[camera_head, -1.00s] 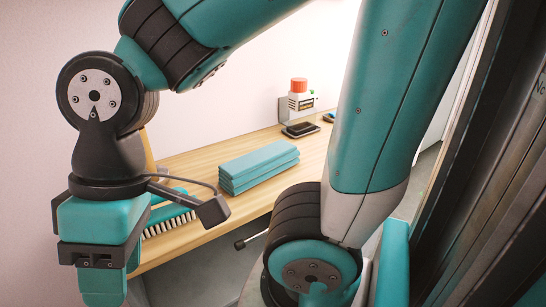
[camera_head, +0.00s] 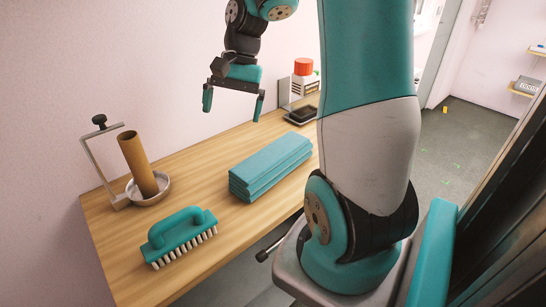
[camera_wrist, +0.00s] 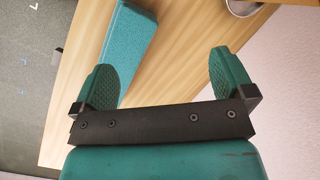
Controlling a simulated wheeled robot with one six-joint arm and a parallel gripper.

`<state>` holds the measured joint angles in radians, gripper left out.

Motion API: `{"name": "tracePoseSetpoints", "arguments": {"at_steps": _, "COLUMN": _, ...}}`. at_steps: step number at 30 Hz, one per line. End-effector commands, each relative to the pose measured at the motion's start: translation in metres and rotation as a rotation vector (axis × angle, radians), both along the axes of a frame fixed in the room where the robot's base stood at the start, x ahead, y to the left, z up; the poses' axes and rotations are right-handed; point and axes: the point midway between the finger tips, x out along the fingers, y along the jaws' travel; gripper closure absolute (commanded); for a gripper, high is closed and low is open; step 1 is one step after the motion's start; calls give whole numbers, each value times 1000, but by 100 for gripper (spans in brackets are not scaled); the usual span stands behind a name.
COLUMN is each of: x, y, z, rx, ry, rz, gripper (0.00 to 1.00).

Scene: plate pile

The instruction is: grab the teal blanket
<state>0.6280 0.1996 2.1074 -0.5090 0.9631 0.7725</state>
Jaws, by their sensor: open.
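The teal blanket (camera_head: 270,166) lies folded in a neat stack on the wooden table, near its front edge. My gripper (camera_head: 232,106) is open and empty in the head view, raised above the back of the table, behind and slightly left of the blanket. In the wrist view my gripper (camera_wrist: 167,85) shows its two fingers wide apart, with bare wood between them. Neither finger appears to touch the blanket.
A teal brush (camera_head: 180,237) lies at the table's front left. Behind it, a cardboard tube (camera_head: 138,163) stands in a round dish beside a metal frame (camera_head: 103,160). A dark tray (camera_head: 301,114) and a red-capped container (camera_head: 304,76) are at the far end. Bare wood surrounds the blanket.

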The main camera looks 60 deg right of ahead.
Motion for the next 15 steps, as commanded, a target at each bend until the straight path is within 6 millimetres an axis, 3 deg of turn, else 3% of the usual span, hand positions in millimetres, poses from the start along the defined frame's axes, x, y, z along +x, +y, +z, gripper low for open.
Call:
{"name": "tracePoseSetpoints", "arguments": {"at_steps": 1, "x": -5, "y": -37, "z": -1, "rx": 14, "ry": 47, "rz": -149, "gripper": 0}}
{"name": "tracePoseSetpoints", "arguments": {"at_steps": 3, "x": -15, "y": -77, "z": -7, "rx": 31, "ry": 105, "rz": -324, "gripper": 0}}
{"name": "tracePoseSetpoints", "arguments": {"at_steps": 6, "x": -31, "y": -118, "z": -13, "rx": 52, "ry": 166, "rz": -509, "gripper": 0}}
{"name": "tracePoseSetpoints", "arguments": {"at_steps": 10, "x": -45, "y": -144, "z": -19, "rx": 69, "ry": 210, "rz": -635, "gripper": 0}}
{"name": "tracePoseSetpoints", "arguments": {"at_steps": 15, "x": -48, "y": -142, "z": -41, "rx": 76, "ry": 224, "rz": -667, "gripper": 0}}
